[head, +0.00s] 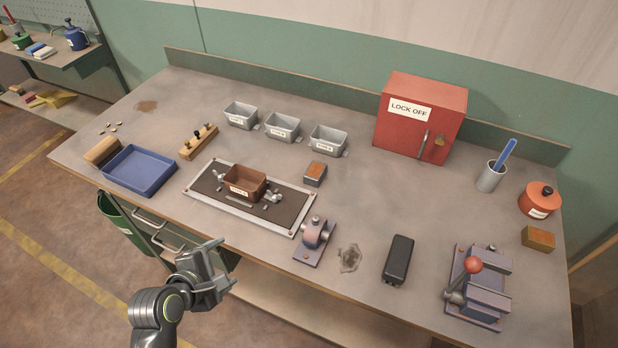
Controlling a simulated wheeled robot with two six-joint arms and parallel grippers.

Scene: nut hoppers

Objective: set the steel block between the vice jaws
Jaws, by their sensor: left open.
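The vice (478,288), blue-grey with a red ball on its handle, stands at the right front of the bench. Its jaws look apart, with no block seen between them. A small grey block with an orange-brown top (315,173) lies on the bench right of the middle, behind the framed mat; it may be the steel block, but I cannot tell for sure. My left gripper (220,264) is open and empty in front of the bench's front edge, well left of the vice and apart from the block. My right gripper is not in view.
A framed dark mat (212,186) bears a brown bin (244,184). A small clamp-like fixture (315,236) and a black box (398,260) stand between mat and vice. Three grey hoppers (282,127), a red cabinet (421,115) and a blue tray (139,170) also stand here.

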